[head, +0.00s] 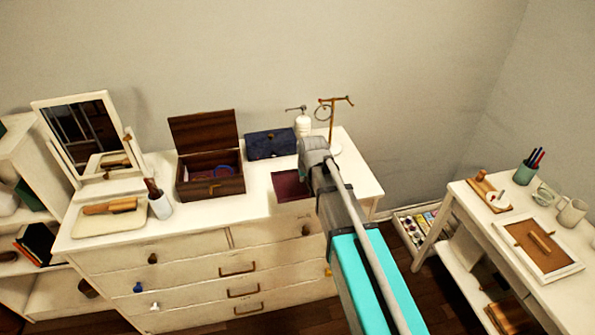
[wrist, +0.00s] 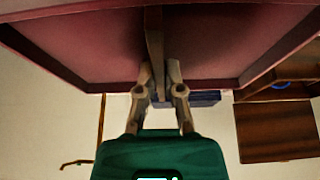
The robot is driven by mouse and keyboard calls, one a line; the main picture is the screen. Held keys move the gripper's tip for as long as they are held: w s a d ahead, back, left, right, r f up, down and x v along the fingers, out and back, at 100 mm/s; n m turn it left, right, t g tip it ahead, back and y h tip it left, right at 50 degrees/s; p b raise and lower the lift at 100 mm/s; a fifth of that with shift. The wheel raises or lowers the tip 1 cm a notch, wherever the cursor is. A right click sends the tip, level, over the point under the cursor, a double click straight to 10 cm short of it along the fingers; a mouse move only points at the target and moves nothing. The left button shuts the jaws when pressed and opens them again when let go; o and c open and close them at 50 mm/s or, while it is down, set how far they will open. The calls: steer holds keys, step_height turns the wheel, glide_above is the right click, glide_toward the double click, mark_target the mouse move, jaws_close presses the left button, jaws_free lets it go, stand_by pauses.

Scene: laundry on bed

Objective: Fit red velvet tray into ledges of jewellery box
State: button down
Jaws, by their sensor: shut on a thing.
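The red velvet tray (head: 290,187) is held above the right part of the white dresser top, to the right of the jewellery box. It fills the top of the wrist view (wrist: 75,50), and a thin upright divider runs through its middle. My gripper (wrist: 160,72) is shut on this divider; in the head view my arm hides the fingers. The brown wooden jewellery box (head: 210,187) stands on the dresser with its lid (head: 203,131) raised. Something blue-purple and reddish lies inside; its inner ledges are too small to make out. The box's lid also shows in the wrist view (wrist: 275,130).
A navy case (head: 270,144) lies behind, between box and tray. A white bottle (head: 303,124) and a jewellery stand (head: 333,125) are at the back right. A mirror (head: 85,135), a cup (head: 160,205) and a brush tray (head: 108,222) occupy the left.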

steer(key=s+d+r, duration=0.1)
steer(key=s+d+p, duration=0.1)
steer(key=s, duration=0.1)
steer(key=s+d+r+p, duration=0.1)
steer(key=d, duration=0.1)
steer(key=shift+s+r, duration=0.35)
stand_by(0.9)
